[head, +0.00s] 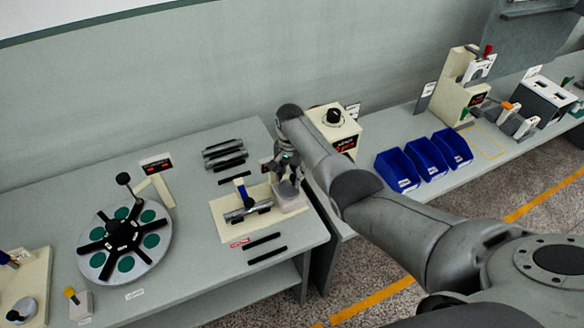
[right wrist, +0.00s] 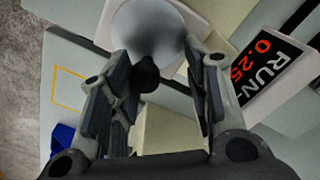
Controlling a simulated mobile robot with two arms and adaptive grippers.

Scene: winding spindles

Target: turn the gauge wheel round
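A round silver disc (right wrist: 150,28) with a black knob (right wrist: 145,75) shows in the right wrist view and looks like the gauge wheel. It sits on a pale block, seen in the head view below my gripper (head: 291,198); there the arm and gripper hide the wheel. My right gripper (right wrist: 165,95) points at the wheel, fingers apart. The knob appears between the fingers, closer to the left one in the picture; I cannot tell whether they touch. The right gripper also shows in the head view (head: 287,178). My left gripper is not in view.
A display (right wrist: 268,65) reading "RUN 0.25" is beside the wheel. A cream box with a black dial (head: 334,116) stands behind my arm. A cradle with a metal cylinder (head: 262,208) is left of the gripper. A green-spotted turntable (head: 124,263) and blue bins (head: 398,168) stand farther away.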

